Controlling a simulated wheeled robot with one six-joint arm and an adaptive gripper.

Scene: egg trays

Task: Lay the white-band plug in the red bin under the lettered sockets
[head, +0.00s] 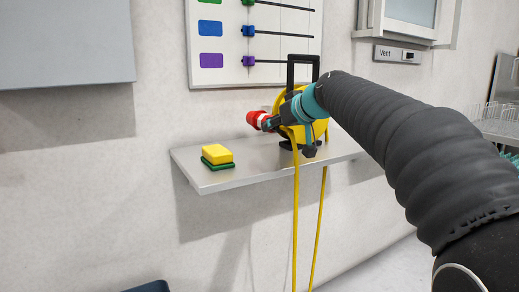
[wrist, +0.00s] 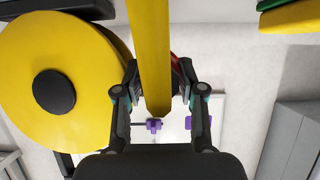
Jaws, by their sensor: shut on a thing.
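The plug (head: 254,118) is red with a white band and sits at the tip of my gripper (head: 270,122) in the head view, above the shelf. My gripper is shut on it. In the wrist view, my gripper's fingers (wrist: 160,82) stand either side of a thick yellow cable, which hides most of the plug; only a sliver of red (wrist: 176,63) shows. The red bin and the lettered sockets are not in view.
A yellow cable reel (wrist: 95,60) with a black handle stands on the grey shelf (head: 215,181); yellow cable (head: 296,215) hangs over the front. A yellow block (head: 217,154) on a green base lies left. A slider board (head: 222,75) hangs above. A grey cabinet (head: 65,45) is upper left.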

